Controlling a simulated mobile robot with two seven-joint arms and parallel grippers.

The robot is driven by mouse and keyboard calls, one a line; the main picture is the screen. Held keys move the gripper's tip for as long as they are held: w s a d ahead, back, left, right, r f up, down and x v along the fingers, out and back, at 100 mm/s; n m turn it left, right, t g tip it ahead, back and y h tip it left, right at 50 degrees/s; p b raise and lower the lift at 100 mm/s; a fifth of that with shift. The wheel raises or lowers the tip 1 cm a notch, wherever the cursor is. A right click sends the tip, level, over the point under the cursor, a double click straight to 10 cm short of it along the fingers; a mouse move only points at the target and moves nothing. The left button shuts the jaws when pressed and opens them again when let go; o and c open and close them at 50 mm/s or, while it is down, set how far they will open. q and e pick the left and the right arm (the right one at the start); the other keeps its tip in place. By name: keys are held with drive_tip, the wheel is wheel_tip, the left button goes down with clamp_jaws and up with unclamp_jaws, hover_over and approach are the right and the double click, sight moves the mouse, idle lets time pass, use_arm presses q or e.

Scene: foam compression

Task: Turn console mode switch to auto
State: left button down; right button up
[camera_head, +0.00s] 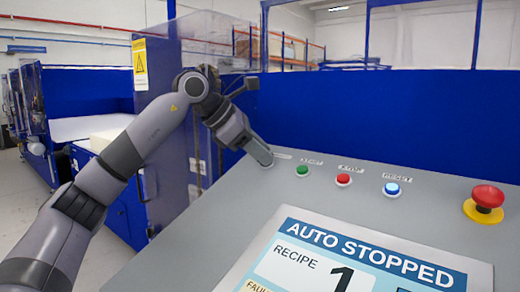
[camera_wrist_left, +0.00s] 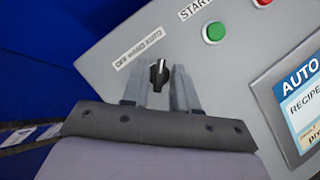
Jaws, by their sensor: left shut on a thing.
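The console (camera_head: 225,195) is a grey sloped panel. Its mode switch (camera_wrist_left: 159,73) is a small black knob under a label reading OFF HAND AUTO (camera_wrist_left: 138,48), seen in the left wrist view. My left gripper (camera_wrist_left: 160,85) has one finger on each side of the knob and is shut on it. In the head view my left gripper (camera_head: 262,158) reaches down to the panel's upper left and hides the knob. The knob's pointer lies roughly along the fingers; I cannot tell for sure which position it marks. My right gripper is not in view.
Right of the switch are the green start button (camera_head: 302,170), red stop button (camera_head: 343,180), blue reset button (camera_head: 391,189) and a red emergency stop (camera_head: 487,197). The screen (camera_head: 370,250) below reads AUTO STOPPED. A blue machine wall (camera_head: 370,110) stands behind the console.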

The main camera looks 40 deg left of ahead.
use_arm(q)
drive_tip(key=shift+f, duration=0.1)
drive_tip(key=c, duration=1.2)
unclamp_jaws()
drive_tip(key=v, duration=0.7)
